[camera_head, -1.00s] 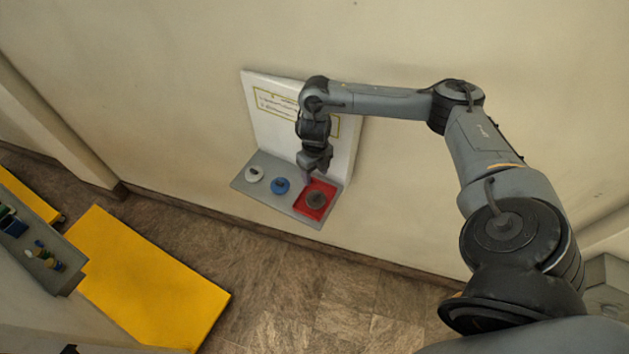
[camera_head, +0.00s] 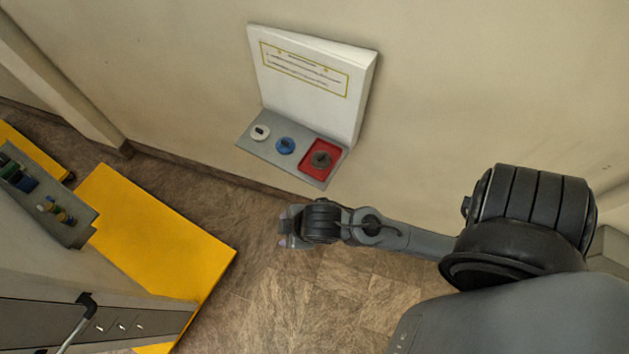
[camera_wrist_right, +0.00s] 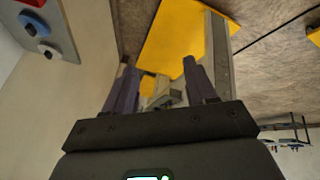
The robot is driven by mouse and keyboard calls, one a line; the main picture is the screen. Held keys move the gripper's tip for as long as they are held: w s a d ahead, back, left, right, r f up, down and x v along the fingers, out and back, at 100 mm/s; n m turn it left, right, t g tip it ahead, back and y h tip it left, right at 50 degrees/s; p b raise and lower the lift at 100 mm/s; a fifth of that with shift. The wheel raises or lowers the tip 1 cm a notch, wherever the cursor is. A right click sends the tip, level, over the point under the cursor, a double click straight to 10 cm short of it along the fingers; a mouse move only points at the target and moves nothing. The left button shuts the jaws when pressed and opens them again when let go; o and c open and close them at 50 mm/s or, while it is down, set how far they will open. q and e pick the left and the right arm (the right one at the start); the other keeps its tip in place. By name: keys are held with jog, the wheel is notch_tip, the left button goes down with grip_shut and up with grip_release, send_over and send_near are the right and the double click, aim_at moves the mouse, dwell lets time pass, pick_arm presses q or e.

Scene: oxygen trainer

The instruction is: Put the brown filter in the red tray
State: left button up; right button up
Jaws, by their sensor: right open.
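The brown filter (camera_head: 321,159), a dark grey-brown disc with a raised grip, lies inside the red tray (camera_head: 307,170). The tray is at the right end of the grey shelf below the white sign panel. My right gripper (camera_head: 284,241) is in front of and below the shelf, over the floor and apart from the filter. In the right wrist view its two fingers (camera_wrist_right: 158,75) stand apart with nothing held between them. My left gripper is in neither view.
A blue disc (camera_head: 285,146) and a white disc (camera_head: 260,132) sit on the grey shelf (camera_head: 280,165), left of the tray. The white panel (camera_head: 305,82) rises behind. A yellow platform (camera_head: 150,245) and a side shelf with small bottles (camera_head: 55,210) are at left.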

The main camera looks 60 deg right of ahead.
jog(key=s+d+m+g, duration=0.2)
jog(key=s+d+m, duration=0.1)
jog(key=s, duration=0.3)
jog(key=shift+f+m, duration=0.2)
jog(key=shift+m, duration=0.7)
jog(key=shift+r, duration=0.1)
